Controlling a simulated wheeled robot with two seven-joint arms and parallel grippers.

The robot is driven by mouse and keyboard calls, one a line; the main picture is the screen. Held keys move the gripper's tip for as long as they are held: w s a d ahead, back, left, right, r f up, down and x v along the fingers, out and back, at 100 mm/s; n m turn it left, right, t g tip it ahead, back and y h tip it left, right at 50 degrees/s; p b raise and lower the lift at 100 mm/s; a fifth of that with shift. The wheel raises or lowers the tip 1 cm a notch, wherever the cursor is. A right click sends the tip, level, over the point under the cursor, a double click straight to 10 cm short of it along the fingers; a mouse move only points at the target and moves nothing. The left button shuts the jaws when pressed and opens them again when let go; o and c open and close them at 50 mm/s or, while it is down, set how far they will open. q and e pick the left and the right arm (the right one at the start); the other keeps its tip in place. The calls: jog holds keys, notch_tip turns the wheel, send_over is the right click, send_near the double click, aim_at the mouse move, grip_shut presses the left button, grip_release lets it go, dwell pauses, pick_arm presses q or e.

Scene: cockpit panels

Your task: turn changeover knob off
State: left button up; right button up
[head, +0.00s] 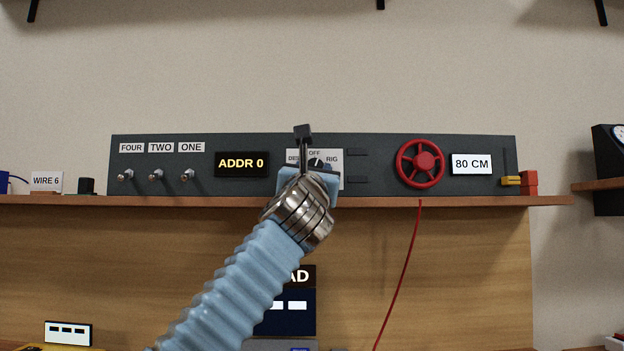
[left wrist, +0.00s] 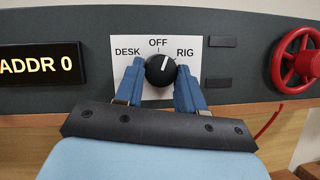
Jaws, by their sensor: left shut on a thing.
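The changeover knob (left wrist: 160,71) is a round black knob on a white plate (left wrist: 211,17) marked DESK, OFF and RIG. Its white pointer line leans up and slightly right, between OFF and RIG and closer to OFF. In the head view the knob (head: 316,163) is partly hidden by my left gripper and wrist. My left gripper (left wrist: 160,75) has its blue fingers on either side of the knob, shut on it. My right gripper is in neither view.
The dark panel (head: 370,143) stands on a wooden shelf (head: 90,200). Left of the plate are an ADDR 0 display (head: 241,164) and toggle switches (head: 156,175). To the right are a red handwheel (head: 424,162) and an 80 CM sign (head: 472,164). A red cord (head: 400,272) hangs below.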

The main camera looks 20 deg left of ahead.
pick_arm(q)
jog(key=shift+d+n+g+y, duration=0.2)
jog(key=shift+n+y, duration=0.7)
jog(key=shift+n, duration=0.65)
jog(key=shift+d+n+g+y, duration=0.1)
jog(key=shift+n+g+y, duration=0.1)
jog(key=shift+n+y, duration=1.05)
jog(key=shift+n+h, duration=0.25)
jog(key=shift+n, duration=0.25)
jog(key=shift+a, duration=0.1)
jog(key=o, duration=1)
jog(key=shift+o, duration=0.2)
jog(key=b+v, duration=0.9)
jog(key=v, duration=0.4)
jog(key=shift+s+f, duration=0.2)
jog(key=shift+s, duration=0.15)
